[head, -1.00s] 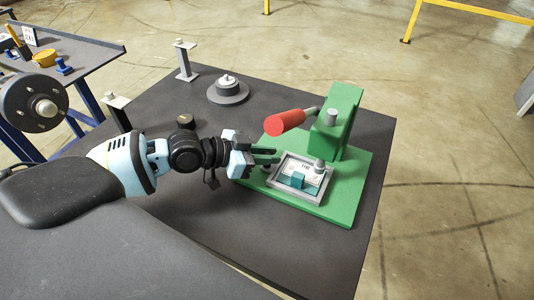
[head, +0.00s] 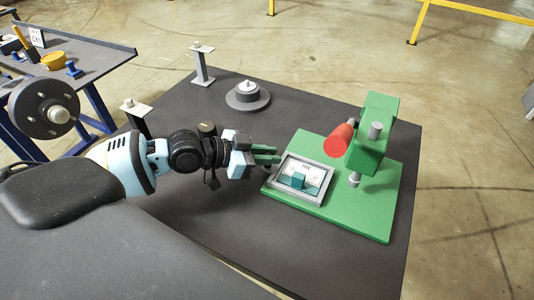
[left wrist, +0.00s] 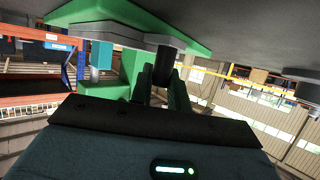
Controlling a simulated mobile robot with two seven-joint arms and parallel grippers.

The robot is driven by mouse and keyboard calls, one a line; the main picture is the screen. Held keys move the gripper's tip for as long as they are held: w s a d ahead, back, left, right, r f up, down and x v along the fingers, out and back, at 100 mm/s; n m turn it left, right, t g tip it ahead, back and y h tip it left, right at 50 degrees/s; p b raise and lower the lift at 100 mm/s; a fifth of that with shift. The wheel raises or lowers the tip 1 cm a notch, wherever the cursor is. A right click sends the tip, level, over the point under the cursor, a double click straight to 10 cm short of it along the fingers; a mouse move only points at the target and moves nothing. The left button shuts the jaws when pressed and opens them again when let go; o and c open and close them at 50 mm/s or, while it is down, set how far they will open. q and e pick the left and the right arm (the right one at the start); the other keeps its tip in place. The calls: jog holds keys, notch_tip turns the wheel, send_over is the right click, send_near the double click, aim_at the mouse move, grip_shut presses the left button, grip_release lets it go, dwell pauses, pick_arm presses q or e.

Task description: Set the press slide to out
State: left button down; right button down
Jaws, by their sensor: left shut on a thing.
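The green press (head: 372,150) stands on its green base plate (head: 360,212), with a red lever handle (head: 338,141) pointing toward the front left. Its slide, a grey-framed tray (head: 314,203), lies at the left part of the base, clear of the ram (head: 354,179). A pale printed card and a teal block (head: 298,182) are in the tray. My left gripper (head: 272,155) is at the tray's left side. In the left wrist view its fingers (left wrist: 162,88) are shut around a dark round knob (left wrist: 165,62) beside the tray. My right gripper is not in view.
A grey round stepped fixture (head: 248,97) and two posts with flat tops (head: 202,50) stand on the dark table (head: 300,105) behind and left. A blue-legged side table (head: 100,62) is at the far left. Table's right edge is close to the press.

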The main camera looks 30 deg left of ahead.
pick_arm(q)
jog(key=shift+w+a, duration=0.1)
jog(key=shift+a, duration=0.1)
jog(key=c, duration=1.3)
grip_release()
jog(key=shift+a, duration=0.15)
jog(key=shift+c, duration=0.2)
jog(key=v, duration=0.6)
jog(key=shift+v, duration=0.9)
